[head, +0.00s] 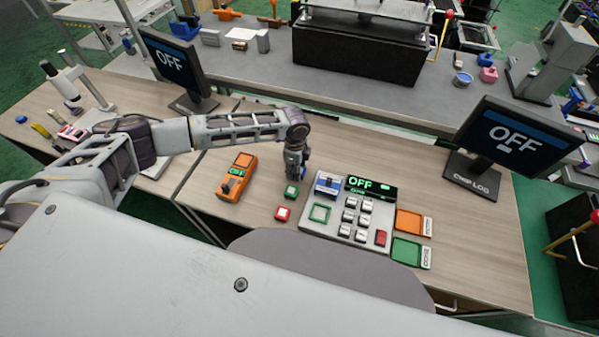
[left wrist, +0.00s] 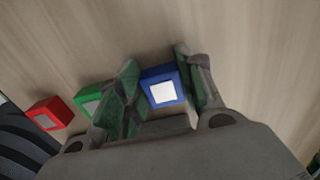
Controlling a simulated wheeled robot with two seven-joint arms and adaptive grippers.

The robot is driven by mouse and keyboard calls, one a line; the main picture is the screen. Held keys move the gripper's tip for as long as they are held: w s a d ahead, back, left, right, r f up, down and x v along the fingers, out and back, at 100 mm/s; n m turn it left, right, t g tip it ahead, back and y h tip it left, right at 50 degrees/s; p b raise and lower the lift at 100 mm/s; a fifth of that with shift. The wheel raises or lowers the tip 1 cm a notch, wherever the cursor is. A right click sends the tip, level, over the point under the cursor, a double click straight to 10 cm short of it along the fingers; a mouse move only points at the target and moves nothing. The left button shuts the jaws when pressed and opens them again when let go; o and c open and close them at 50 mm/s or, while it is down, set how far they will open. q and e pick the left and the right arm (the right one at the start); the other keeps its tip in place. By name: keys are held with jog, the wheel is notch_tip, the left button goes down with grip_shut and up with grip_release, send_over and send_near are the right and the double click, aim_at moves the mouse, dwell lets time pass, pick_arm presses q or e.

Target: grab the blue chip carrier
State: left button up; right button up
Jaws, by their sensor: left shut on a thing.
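The blue chip carrier (left wrist: 162,90), a small blue block with a white square on top, sits between the two fingers of my left gripper (left wrist: 157,58) in the left wrist view. The fingers are shut on it. In the head view my left gripper (head: 294,172) points down over the wooden table, and a bit of the blue carrier (head: 304,173) shows at the fingertips. I cannot tell whether the carrier touches the table. My right gripper is not in view.
A green carrier (head: 291,190) and a red carrier (head: 282,213) stand nearby. A grey keypad fixture (head: 340,238) with an OFF display is to the right, with orange (head: 409,222) and green (head: 407,250) trays beyond.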

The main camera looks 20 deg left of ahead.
pick_arm(q)
jog(key=shift+r, duration=0.15)
jog(key=shift+r, duration=4.85)
